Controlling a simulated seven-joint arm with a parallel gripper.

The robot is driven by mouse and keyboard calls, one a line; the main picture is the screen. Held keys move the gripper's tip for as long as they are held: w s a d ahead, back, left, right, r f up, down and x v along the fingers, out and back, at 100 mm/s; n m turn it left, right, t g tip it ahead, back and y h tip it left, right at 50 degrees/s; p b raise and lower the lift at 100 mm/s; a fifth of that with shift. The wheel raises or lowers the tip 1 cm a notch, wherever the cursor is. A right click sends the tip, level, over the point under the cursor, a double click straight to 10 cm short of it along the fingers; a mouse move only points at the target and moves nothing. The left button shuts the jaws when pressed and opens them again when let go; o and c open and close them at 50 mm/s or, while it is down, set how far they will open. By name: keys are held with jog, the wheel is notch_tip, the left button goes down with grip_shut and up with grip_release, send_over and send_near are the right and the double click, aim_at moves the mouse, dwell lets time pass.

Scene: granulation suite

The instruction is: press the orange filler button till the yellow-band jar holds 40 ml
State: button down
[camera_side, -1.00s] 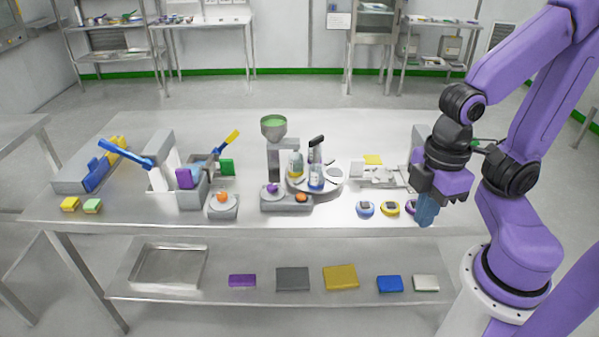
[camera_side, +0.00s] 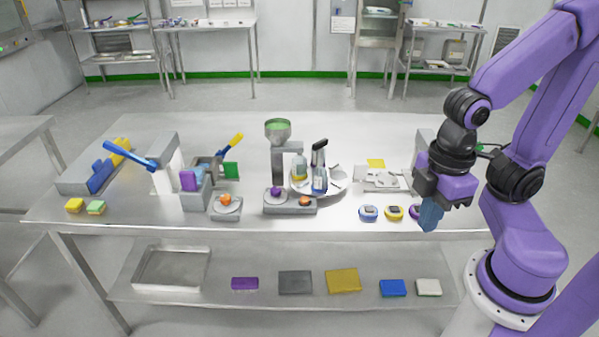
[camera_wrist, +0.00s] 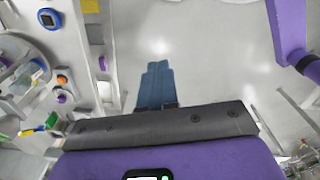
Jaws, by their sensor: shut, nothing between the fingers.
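The filler (camera_side: 278,165) stands mid-table with a green-filled hopper (camera_side: 277,130) on top. Its low grey base carries a purple button (camera_side: 276,191) at left and the orange filler button (camera_side: 306,200) at right. The yellow-band jar (camera_side: 299,170) stands behind the base on a round plate, beside a blue-band jar (camera_side: 319,183). Its fill level is too small to read. My gripper (camera_side: 431,219) is shut and empty, pointing down at the table's right, well right of the button. The shut fingers (camera_wrist: 156,84) also show in the wrist view.
Several small round coloured pieces (camera_side: 368,213) lie at the front edge between filler and gripper. A second orange dome (camera_side: 226,200) sits on a grey stand left of the filler. A grey device with a blue lever (camera_side: 130,153) stands further left.

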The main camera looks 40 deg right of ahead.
dwell(0.7)
jog(key=w+a+f+t+y, duration=0.1)
jog(key=w+a+f+y, duration=0.15)
jog(key=w+a, duration=0.4)
jog(key=m+t+h, duration=0.3)
jog(key=m+t, duration=0.1)
jog(key=t, duration=0.4)
send_over(307, 200)
notch_tip(307, 200, down, 7)
jog(key=shift+h, duration=0.25)
jog(key=shift+f, duration=0.1)
jog(key=shift+f, duration=4.3)
jog(key=shift+f, duration=0.15)
